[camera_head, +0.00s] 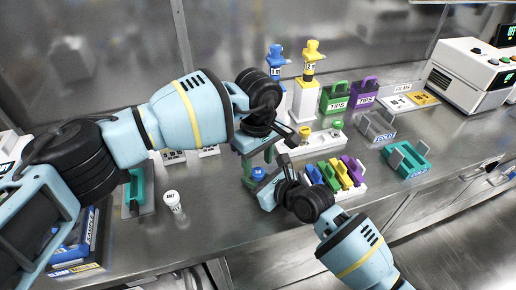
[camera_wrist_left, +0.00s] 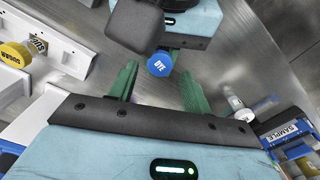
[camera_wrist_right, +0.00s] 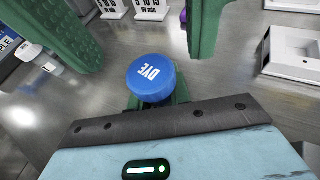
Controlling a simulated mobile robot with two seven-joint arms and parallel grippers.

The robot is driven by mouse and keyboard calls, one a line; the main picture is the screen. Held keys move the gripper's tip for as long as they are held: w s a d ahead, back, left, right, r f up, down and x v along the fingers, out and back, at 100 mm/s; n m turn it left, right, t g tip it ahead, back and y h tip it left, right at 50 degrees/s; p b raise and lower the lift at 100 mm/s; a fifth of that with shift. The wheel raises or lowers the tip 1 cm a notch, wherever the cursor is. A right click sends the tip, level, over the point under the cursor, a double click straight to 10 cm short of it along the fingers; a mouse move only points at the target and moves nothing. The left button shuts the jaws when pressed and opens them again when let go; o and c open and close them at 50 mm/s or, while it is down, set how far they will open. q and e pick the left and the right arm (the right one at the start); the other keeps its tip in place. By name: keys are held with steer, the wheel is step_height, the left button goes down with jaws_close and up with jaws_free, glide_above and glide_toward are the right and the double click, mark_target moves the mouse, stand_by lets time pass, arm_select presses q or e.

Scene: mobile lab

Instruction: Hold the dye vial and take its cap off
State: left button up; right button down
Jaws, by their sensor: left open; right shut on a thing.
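The dye vial shows mainly as its round blue cap marked DYE (camera_head: 258,173), above the counter in the head view. The cap also shows in the left wrist view (camera_wrist_left: 160,63) and the right wrist view (camera_wrist_right: 151,77). My right gripper (camera_wrist_right: 155,100) is shut on the vial below the cap, its green fingers mostly hidden under it. The cap is on the vial. My left gripper (camera_wrist_left: 158,88) is open, its two green fingers apart with the cap showing between and beyond them. The vial's body is hidden.
A white-capped salt vial (camera_head: 172,203) stands on the counter to the left. A white rack (camera_head: 318,143) and a holder of coloured clips (camera_head: 350,186) are to the right. Green (camera_head: 334,97) and purple (camera_head: 364,93) tips boxes stand behind. The front counter between is clear.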

arm_select(q)
steer(key=shift+f, duration=1.35)
steer(key=shift+c, duration=0.2)
steer(key=c, duration=1)
steer(key=n, duration=0.3)
steer(key=shift+r, duration=0.3)
steer(key=shift+r, duration=0.75)
steer(key=shift+r, duration=0.15)
